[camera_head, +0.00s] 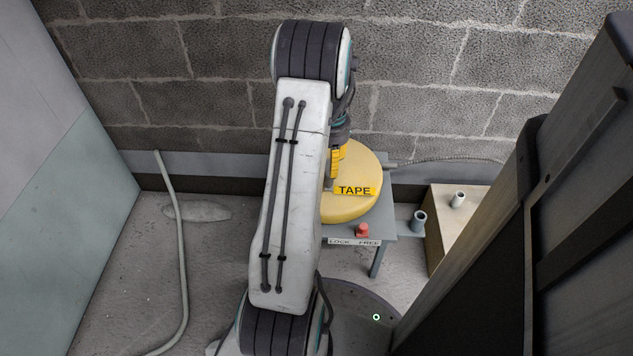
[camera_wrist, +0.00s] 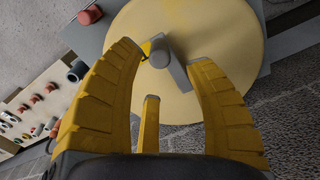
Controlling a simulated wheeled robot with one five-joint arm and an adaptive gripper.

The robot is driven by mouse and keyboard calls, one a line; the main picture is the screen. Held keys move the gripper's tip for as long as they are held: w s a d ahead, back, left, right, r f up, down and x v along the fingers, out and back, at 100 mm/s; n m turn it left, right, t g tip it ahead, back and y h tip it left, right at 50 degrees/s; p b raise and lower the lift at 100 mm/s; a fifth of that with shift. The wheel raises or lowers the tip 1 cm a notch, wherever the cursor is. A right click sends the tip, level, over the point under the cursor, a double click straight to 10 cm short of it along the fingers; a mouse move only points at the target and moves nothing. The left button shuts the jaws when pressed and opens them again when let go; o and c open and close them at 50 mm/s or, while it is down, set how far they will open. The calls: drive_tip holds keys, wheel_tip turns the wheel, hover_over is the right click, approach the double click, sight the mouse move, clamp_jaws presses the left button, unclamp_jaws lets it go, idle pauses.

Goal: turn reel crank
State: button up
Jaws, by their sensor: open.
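The reel (camera_head: 352,208) is a pale yellow disc on a grey stand, with a yellow TAPE label; my arm hides its left part. In the wrist view the reel's face (camera_wrist: 235,35) fills the top. A grey crank arm (camera_wrist: 178,72) crosses its middle, with a dark round knob (camera_wrist: 159,57) at one end. My gripper (camera_wrist: 163,56) is open, its yellow fingers spread on either side of the knob in the picture. I cannot tell whether they touch it. In the head view my gripper (camera_head: 338,160) is partly hidden behind my arm.
A red knob (camera_head: 362,230) stands above a LOCK FREE label (camera_head: 353,242) on the stand's front. A grey cup-like fitting (camera_head: 419,219) and a tan box (camera_head: 448,215) are to the right. A block wall is behind. A pale hose (camera_head: 181,260) lies on the left floor.

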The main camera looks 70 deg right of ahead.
drive_tip(key=shift+f+b, duration=1.25)
drive_tip(key=shift+f, duration=2.05)
clamp_jaws()
